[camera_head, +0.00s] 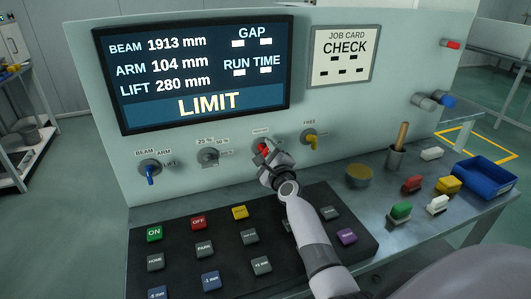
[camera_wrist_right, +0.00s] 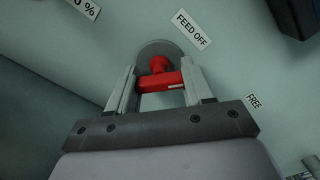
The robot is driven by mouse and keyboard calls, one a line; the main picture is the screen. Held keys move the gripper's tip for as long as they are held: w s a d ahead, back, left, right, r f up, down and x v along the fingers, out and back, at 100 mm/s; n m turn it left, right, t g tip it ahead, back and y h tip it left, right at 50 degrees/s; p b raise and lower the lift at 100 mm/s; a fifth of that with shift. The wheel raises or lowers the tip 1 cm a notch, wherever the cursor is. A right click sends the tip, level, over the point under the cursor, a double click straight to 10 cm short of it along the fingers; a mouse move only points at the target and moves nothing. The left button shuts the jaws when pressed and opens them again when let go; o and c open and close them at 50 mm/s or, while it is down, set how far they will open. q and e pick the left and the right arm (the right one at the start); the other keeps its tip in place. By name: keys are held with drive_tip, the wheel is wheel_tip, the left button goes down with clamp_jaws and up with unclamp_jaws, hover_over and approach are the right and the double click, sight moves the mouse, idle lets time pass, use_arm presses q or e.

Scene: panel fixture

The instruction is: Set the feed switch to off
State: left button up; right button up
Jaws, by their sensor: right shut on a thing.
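The feed switch is a red-handled rotary knob (camera_head: 263,148) on the panel, below the screen. In the right wrist view the red handle (camera_wrist_right: 160,82) stands out from a round grey plate (camera_wrist_right: 158,48). A label reading FEED OFF (camera_wrist_right: 192,30) sits beside the plate. My right gripper (camera_head: 271,160) is at the switch with its two fingers on either side of the red handle, shut on it. In the head view the gripper partly hides the switch, and its label is too small to read. My left gripper is not in view.
A blue-handled BEAM/ARM/LIFT switch (camera_head: 150,170), a grey selector (camera_head: 208,156) and a yellow FREE switch (camera_head: 311,138) flank it. The screen (camera_head: 195,70) reads LIMIT. A button pad (camera_head: 200,225) lies below my arm. A blue tray (camera_head: 484,180) and coloured blocks are at right.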

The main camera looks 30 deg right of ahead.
drive_tip(key=n, duration=0.3)
drive_tip(key=shift+r+n, duration=0.15)
drive_tip(key=shift+n, duration=0.15)
drive_tip(key=shift+n+p, duration=0.5)
drive_tip(key=shift+n, duration=1.4)
drive_tip(key=o, duration=1)
drive_tip(key=shift+o, duration=0.2)
drive_tip(key=shift+s+a, duration=0.2)
drive_tip(key=shift+s, duration=0.4)
drive_tip(key=v, duration=0.5)
drive_tip(key=shift+s+p, duration=0.4)
drive_tip(key=shift+s, duration=0.05)
